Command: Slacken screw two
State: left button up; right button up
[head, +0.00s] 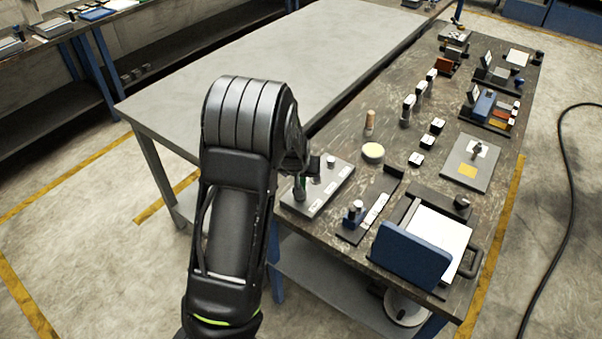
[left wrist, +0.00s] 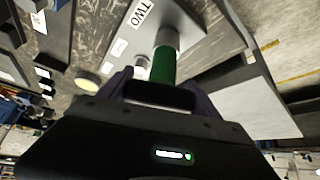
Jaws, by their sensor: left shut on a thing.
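A light grey plate (head: 322,203) with white labels and upright posts lies on the near left edge of the dark worktable. In the left wrist view one plate label (left wrist: 141,13) reads TWO. Beside it stands a green screw (left wrist: 163,64) with a grey collar (left wrist: 168,38) at its plate end. My left gripper (left wrist: 160,86) is shut on the green screw, with a finger on each side. In the head view my left arm hides most of the gripper and screw; only a bit of green (head: 300,187) shows. My right gripper is not in view.
To the right are a small dark stand (head: 354,214), a pale round disc (head: 373,152), a blue panel (head: 411,254) and white sheets (head: 437,238). Several small blocks and trays fill the far table. A bare grey table (head: 290,62) stands behind on the left.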

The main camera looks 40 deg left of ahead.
pick_arm(q)
jog(key=shift+r+p, duration=0.5)
jog(key=shift+r, duration=2.15)
